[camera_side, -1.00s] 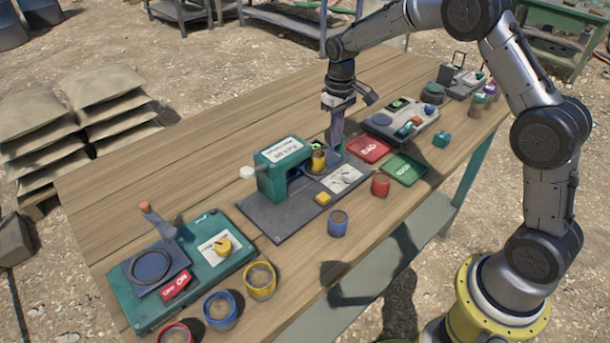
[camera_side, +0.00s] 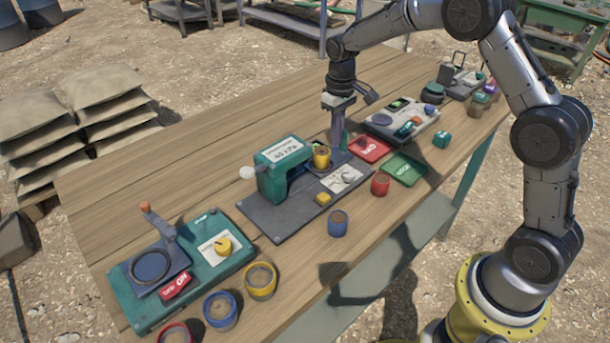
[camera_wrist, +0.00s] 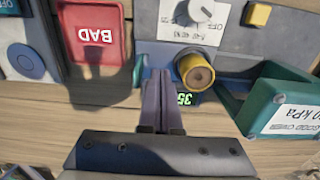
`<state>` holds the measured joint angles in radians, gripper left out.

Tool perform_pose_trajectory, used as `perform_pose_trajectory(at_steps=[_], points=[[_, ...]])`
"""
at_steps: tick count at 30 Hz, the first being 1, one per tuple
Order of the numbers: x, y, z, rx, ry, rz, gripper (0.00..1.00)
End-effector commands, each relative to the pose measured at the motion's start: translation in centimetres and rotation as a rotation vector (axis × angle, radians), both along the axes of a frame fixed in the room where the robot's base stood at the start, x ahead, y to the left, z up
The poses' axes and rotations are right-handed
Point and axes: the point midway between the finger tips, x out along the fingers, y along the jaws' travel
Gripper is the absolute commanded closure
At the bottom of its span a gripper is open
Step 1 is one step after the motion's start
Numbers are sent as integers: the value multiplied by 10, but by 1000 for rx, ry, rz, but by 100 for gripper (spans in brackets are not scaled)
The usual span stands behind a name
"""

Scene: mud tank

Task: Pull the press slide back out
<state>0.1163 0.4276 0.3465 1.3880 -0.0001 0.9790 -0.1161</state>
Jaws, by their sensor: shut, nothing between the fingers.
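The press (camera_side: 272,183) has a green head with a white "40 kPa" label and stands on a dark base mid-table. Its slide, a dark blue-grey plate (camera_side: 340,159), sticks out to the right of the head and carries a yellow cup (camera_side: 321,157) of brown soil. The wrist view shows the cup (camera_wrist: 195,71) outside the green press head (camera_wrist: 270,105). My gripper (camera_side: 338,142) points down at the slide's far right end, fingers together and empty. In the wrist view its fingertips (camera_wrist: 161,78) are beside the cup, close to the slide's edge; I cannot tell whether they touch.
Red BAD (camera_side: 369,149) and green GOOD (camera_side: 404,168) trays lie right of the press. A blue cup (camera_side: 338,222) and a red cup (camera_side: 380,185) stand in front. A green ON/OFF device (camera_side: 182,268) is at left, and a grey device (camera_side: 402,121) is behind the trays.

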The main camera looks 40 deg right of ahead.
Motion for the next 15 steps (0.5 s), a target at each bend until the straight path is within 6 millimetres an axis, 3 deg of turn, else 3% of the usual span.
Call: perform_pose_trajectory(at_steps=[15], points=[[0, 2, 28, 0, -1, 0, 100]])
